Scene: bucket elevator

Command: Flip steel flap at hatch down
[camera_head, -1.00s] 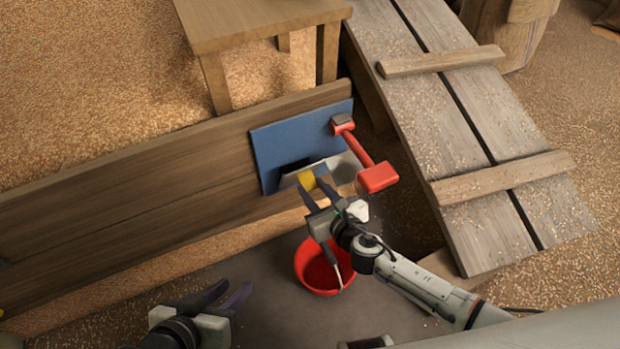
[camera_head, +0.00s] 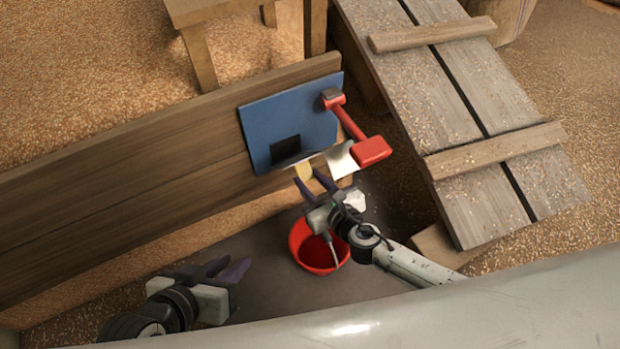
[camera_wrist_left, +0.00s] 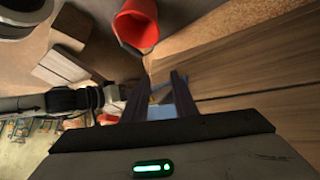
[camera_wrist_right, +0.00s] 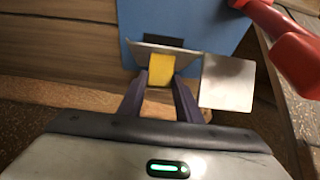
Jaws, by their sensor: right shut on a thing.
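The blue hatch panel (camera_head: 315,125) is fixed to the plank wall, with a dark square opening (camera_head: 285,149) low in it. The steel flap (camera_wrist_right: 160,47) sticks out below the opening and shows almost edge-on in the head view. Its yellow tab (camera_wrist_right: 161,70) lies between the fingers of my right gripper (camera_wrist_right: 160,77), which is shut on it; the tab also shows in the head view (camera_head: 304,172). My left gripper (camera_head: 236,271) is open and empty, low and left of the hatch; its fingers are apart in the left wrist view (camera_wrist_left: 158,80).
A red-handled lever (camera_head: 370,150) crosses the panel's right side, beside a bare metal plate (camera_head: 342,161). A red bucket (camera_head: 308,250) stands below my right gripper. A plank ramp (camera_head: 455,110) is at right. The wooden wall (camera_head: 110,190) runs left.

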